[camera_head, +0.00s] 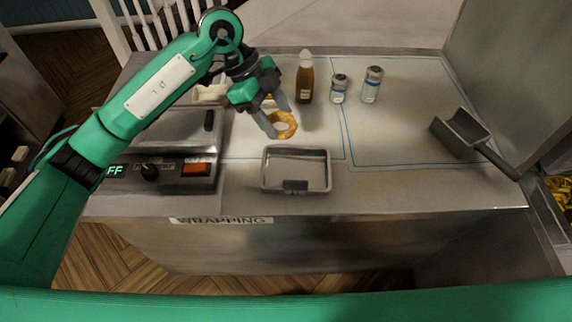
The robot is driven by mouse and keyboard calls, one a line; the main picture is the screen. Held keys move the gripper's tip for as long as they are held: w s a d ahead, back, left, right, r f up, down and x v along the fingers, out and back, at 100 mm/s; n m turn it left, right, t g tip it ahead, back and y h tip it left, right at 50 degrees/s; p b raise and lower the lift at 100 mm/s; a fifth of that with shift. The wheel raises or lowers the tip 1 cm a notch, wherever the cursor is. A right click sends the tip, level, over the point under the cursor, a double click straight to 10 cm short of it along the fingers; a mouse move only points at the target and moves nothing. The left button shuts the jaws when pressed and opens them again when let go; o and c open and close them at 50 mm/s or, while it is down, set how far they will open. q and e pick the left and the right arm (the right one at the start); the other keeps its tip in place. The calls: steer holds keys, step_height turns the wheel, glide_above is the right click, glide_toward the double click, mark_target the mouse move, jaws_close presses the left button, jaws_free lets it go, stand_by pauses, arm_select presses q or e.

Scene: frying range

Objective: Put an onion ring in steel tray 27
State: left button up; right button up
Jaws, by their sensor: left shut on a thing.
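My left gripper (276,121) is shut on a golden onion ring (285,128) and holds it just behind the steel tray. The steel tray (318,185) is a small, shallow rectangular tray near the front edge of the counter. It looks empty, and a dark tag sits on its front wall; any number on it is too small to read. The onion ring is apart from the tray in the picture, above its back rim. My right gripper is not in view.
A brown sauce bottle (305,82) and two shakers (339,89) (372,86) stand behind the tray. A fryer-like unit with a red switch (196,169) is at left. A metal scoop (460,132) lies at right. The counter's middle right is clear.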

arm_select(q)
steer(key=p, duration=0.2)
glide_above(284, 174)
steer(key=a, duration=0.2)
steer(key=f, duration=1.1)
steer(key=shift+w+d+f, duration=0.15)
steer(key=shift+w+f, duration=0.25)
step_height(284, 174, down, 5)
steer(key=shift+p, duration=0.7)
steer(key=o, duration=0.5)
steer(key=shift+r, duration=0.1)
steer(key=b+v, duration=0.3)
steer(key=v, duration=0.9)
